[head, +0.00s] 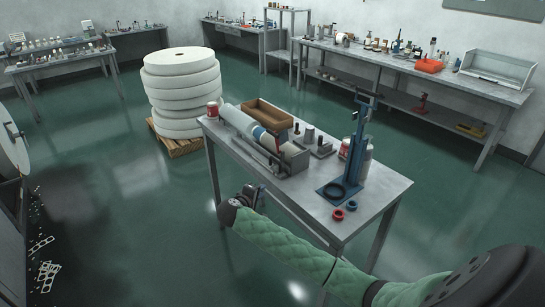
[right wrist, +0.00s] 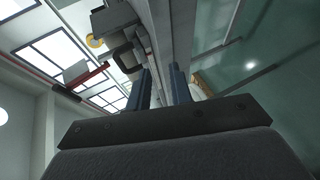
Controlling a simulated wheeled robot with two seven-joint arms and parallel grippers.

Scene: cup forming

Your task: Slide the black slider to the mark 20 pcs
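My right gripper (head: 254,192) is at the front left side of the grey work table, low beside its edge. In the right wrist view its two dark fingers (right wrist: 160,78) stand apart, with a long grey edge or rail (right wrist: 172,30) running away behind them. No object is clearly held. On the table is a roll device (head: 284,158) with a long grey base, a white roll and an end block. I cannot make out the black slider or the 20 pcs mark; they are too small or hidden. My left gripper is not in view.
A brown tray (head: 267,114) lies behind the roll device. A blue press stand (head: 354,150), two small rings (head: 338,214) and cans stand on the right of the table. Stacked white rolls (head: 182,95) are behind left.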

